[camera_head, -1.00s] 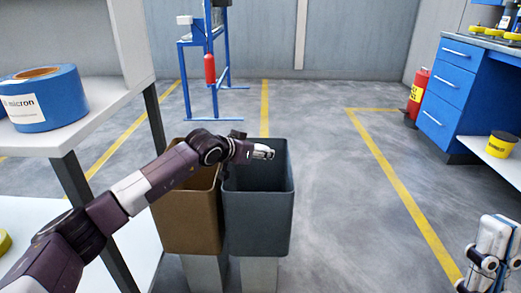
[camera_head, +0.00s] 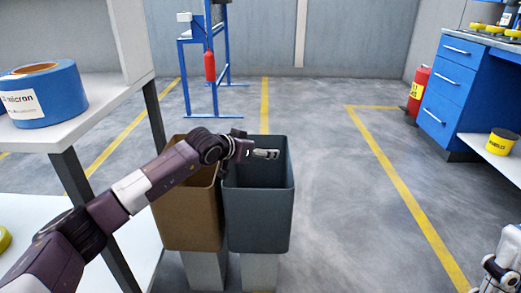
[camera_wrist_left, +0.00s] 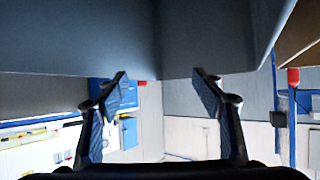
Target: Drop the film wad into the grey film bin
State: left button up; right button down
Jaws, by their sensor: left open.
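My left gripper (camera_head: 266,154) is over the open top of the grey film bin (camera_head: 258,220) in the head view. In the left wrist view my left gripper (camera_wrist_left: 162,76) has its two fingers spread, with nothing between them. A grey bin wall (camera_wrist_left: 80,35) fills the top of that view. I see no film wad in either view; the bottom of the bin is hidden. Part of my right arm's end (camera_head: 503,270) shows at the lower right edge, cut off, and its jaws cannot be made out.
A brown bin (camera_head: 185,220) stands against the grey bin's left side, below my left arm. A shelf with a blue tape roll (camera_head: 42,95) is at the left. A blue cabinet (camera_head: 450,90) and red extinguisher (camera_head: 417,92) stand at the right. The floor right of the bins is clear.

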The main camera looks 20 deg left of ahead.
pick_arm(q)
jog(key=s+a, duration=0.2)
jog(key=s, duration=0.5)
jog(key=s+a+r, duration=0.1)
jog(key=s+a, duration=0.1)
jog(key=s, duration=0.5)
jog(key=shift+a+r, duration=0.25)
